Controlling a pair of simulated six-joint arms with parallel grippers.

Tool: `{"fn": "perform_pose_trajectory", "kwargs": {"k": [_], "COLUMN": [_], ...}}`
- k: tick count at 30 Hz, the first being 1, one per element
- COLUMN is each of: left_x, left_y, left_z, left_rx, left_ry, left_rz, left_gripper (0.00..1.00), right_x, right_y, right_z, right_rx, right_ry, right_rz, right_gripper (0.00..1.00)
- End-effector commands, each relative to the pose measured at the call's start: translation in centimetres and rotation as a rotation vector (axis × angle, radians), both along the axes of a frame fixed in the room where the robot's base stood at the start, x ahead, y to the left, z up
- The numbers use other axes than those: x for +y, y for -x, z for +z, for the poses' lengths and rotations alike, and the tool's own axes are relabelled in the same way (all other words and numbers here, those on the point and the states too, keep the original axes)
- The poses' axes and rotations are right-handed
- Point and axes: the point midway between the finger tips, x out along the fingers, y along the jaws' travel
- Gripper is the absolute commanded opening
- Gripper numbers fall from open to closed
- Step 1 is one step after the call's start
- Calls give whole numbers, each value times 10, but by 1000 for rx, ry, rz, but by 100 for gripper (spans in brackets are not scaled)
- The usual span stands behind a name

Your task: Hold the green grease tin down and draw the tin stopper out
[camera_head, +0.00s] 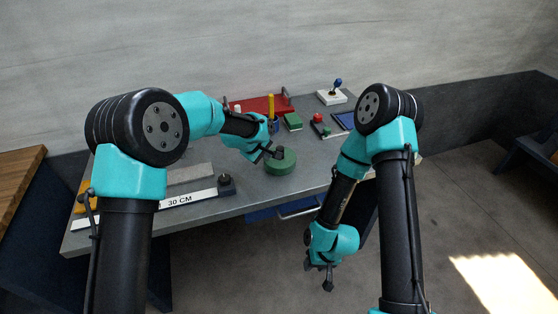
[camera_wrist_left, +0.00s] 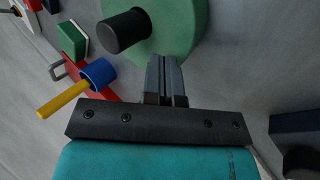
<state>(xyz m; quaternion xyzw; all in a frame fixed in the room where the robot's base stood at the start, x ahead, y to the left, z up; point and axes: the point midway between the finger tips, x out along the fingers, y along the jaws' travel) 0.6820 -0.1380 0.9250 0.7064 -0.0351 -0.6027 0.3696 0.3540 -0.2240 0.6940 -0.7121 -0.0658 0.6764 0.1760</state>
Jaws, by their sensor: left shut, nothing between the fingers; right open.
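The green grease tin (camera_head: 281,164) stands upright on the grey table near its front edge. It also shows at the top of the left wrist view (camera_wrist_left: 185,28). The black tin stopper (camera_head: 279,151) sits on the tin's top; in the left wrist view the stopper (camera_wrist_left: 122,31) is a dark cylinder standing up from the green lid. My left gripper (camera_head: 259,157) is shut and empty beside the tin. In the left wrist view its fingertips (camera_wrist_left: 163,62) are together at the tin's edge; I cannot tell whether they touch it. My right gripper (camera_head: 322,272) is open, hanging off the table's front, low over the floor.
A 30 cm ruler (camera_head: 185,199) and a dark block (camera_head: 226,184) lie left of the tin. Behind stand a red tray (camera_head: 262,103), a blue cup (camera_wrist_left: 99,73) with a yellow stick, a green box (camera_head: 292,121) and a white joystick base (camera_head: 331,97).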

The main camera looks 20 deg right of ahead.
Motion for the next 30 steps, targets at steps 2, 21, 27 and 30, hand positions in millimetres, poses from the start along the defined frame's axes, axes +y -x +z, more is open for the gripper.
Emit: {"fn": "perform_pose_trajectory", "kwargs": {"k": [2,21,27,30], "left_x": [0,0,0,0], "left_y": [0,0,0,0], "left_z": [0,-5,-8,-10], "left_rx": [0,0,2,1], "left_ry": [0,0,0,0], "left_rz": [0,1,0,-1], "left_gripper": [0,0,0,0], "right_x": [0,0,0,0], "right_y": [0,0,0,0], "right_z": [0,0,0,0], "right_rx": [0,0,0,0], "right_ry": [0,0,0,0], "right_rz": [0,0,0,0], "right_gripper": [43,43,43,43]}}
